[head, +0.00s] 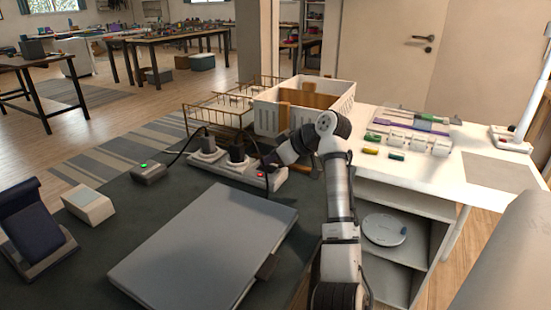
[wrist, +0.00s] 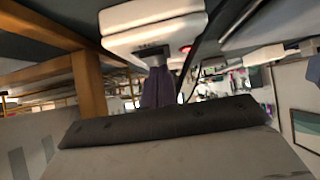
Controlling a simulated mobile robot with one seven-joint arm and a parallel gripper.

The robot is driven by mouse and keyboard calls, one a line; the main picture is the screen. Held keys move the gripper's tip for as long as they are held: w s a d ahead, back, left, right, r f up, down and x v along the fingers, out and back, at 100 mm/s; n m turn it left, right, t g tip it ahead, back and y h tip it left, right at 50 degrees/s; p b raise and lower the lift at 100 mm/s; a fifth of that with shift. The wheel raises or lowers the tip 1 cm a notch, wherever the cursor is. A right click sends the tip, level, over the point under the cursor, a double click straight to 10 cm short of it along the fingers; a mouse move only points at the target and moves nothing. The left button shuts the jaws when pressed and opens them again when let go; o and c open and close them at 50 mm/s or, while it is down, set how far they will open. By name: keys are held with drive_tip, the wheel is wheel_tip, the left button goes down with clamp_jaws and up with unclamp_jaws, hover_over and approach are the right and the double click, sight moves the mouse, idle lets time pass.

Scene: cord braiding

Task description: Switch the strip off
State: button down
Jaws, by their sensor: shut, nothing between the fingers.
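My gripper (head: 266,162) is shut and empty, low over the strip's right part. In the wrist view my closed fingertips (wrist: 153,52) overlap the strip's edge. I cannot tell whether they touch it. The switch itself is largely hidden by my fingers.
A large grey closed case (head: 205,245) lies in front of the strip. A small box with a green light (head: 149,173) is to the left. A white basket (head: 305,108) and a wire rack (head: 225,100) stand behind. Black cords run near the strip.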

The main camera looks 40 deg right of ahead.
drive_tip(key=shift+s, duration=0.15)
drive_tip(key=shift+f, duration=0.2)
drive_tip(key=shift+w+a+r+p, duration=0.15)
drive_tip(key=shift+w+r+p, duration=0.1)
drive_tip(key=shift+w, duration=0.2)
drive_tip(key=shift+w+a+r+p, duration=0.15)
drive_tip(key=shift+w+p, duration=0.1)
drive_tip(key=shift+w, duration=0.2)
drive_tip(key=shift+f, duration=0.1)
